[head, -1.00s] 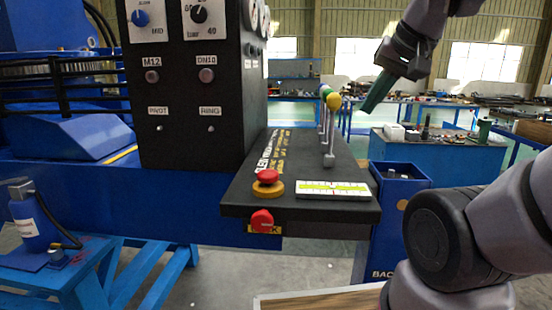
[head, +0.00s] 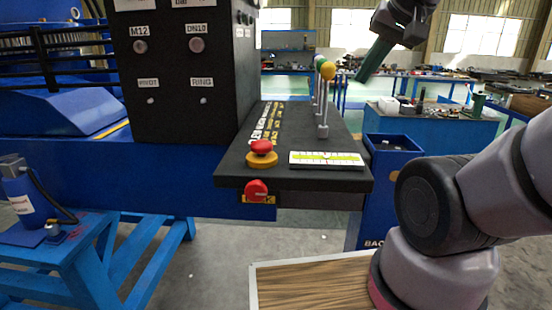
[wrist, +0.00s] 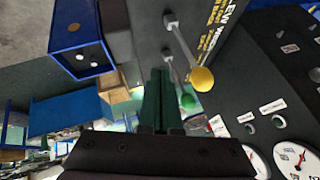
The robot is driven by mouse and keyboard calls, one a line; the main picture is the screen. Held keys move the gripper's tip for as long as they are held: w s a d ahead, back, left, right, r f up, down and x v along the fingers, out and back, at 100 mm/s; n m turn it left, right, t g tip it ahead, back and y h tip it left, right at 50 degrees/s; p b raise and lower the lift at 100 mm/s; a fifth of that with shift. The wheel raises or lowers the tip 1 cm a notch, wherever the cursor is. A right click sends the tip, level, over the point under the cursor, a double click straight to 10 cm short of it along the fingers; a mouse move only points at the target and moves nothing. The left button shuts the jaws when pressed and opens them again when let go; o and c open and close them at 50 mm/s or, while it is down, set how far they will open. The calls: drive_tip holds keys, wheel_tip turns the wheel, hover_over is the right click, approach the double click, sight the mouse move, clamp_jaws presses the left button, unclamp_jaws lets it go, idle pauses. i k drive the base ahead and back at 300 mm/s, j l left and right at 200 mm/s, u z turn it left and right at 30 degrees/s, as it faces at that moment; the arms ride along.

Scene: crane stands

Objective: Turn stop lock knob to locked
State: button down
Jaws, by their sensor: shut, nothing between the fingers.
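The red stop lock knob (head: 256,190) sits on the front edge of the black console shelf (head: 225,183), with a yellow label partly hidden behind it. Just above it on the shelf is a red mushroom button (head: 262,147) on a yellow base. My gripper (head: 364,78) is up at the top right, well above and to the right of the knob, and points down and left. Its green fingers are together and empty; they also show in the wrist view (wrist: 158,85). The knob is not visible in the wrist view.
Levers with a yellow ball (head: 328,71) and green ball stand on the shelf, between my gripper and the knob. A white level strip (head: 326,159) lies near the shelf's front. A blue bin (head: 392,150) stands right of it. Space before the knob looks clear.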

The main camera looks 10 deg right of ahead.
sight(256, 191)
drive_tip(key=k+j, duration=0.6)
drive_tip(key=j, duration=0.15)
drive_tip(key=k+j+u, duration=0.1)
drive_tip(key=j, duration=0.25)
drive_tip(key=k+j, duration=0.15)
drive_tip(key=j, duration=0.15)
